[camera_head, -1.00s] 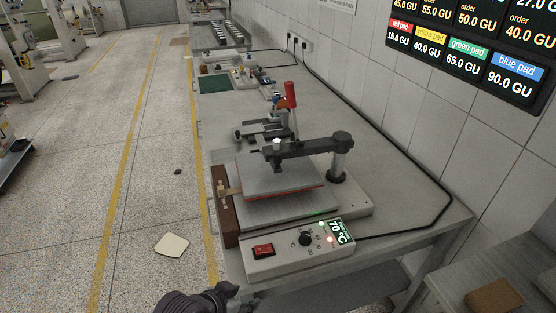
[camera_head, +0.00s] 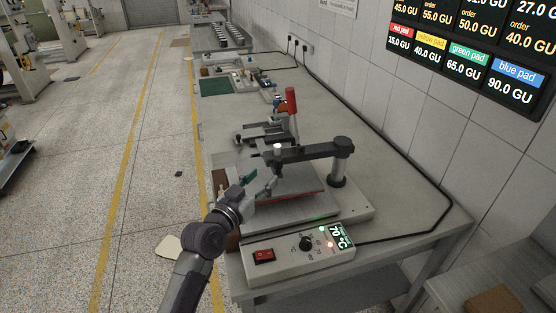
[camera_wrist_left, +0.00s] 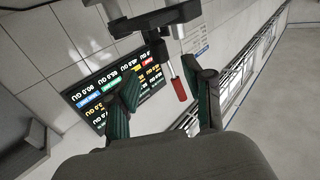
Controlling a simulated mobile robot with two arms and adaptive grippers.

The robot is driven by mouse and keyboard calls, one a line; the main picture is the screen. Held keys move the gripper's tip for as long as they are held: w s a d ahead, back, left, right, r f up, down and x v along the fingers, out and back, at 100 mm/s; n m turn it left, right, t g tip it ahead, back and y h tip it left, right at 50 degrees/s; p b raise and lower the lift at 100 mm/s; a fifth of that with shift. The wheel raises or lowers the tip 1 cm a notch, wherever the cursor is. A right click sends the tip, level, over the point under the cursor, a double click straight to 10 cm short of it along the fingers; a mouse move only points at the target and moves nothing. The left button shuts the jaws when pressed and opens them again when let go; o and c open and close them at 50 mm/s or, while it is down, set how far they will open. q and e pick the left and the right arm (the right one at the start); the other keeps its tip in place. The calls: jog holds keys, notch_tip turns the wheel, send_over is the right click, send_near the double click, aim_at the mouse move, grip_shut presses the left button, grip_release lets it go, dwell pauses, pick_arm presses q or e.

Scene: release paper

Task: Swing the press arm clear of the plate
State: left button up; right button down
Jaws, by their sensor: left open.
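The press (camera_head: 355,210) stands on the bench. Its dark press arm (camera_head: 310,151) runs left from an upright post (camera_head: 339,168) and lies over the plate. A grey upper platen (camera_head: 300,182) with a reddish underside edge sits beneath the arm, above the grey lower plate (camera_head: 310,207). My left gripper (camera_head: 260,181) is open at the left side of the platen, just below the arm's free end; contact cannot be told. In the left wrist view its fingers (camera_wrist_left: 165,92) are spread with nothing between them in grip, and the arm (camera_wrist_left: 155,20) shows beyond them. My right gripper is out of view.
A control box (camera_head: 295,247) with a red switch and a 70 °C display fronts the press. A red-handled tool (camera_head: 291,101) stands behind it. A cable (camera_head: 435,180) runs along the bench's right side.

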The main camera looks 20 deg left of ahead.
aim_at(276, 165)
pick_arm(q)
jog(key=p+x, duration=0.1)
jog(key=x, duration=0.7)
jog(key=shift+w+d+f, duration=0.1)
jog(key=shift+w, duration=0.2)
grip_shut()
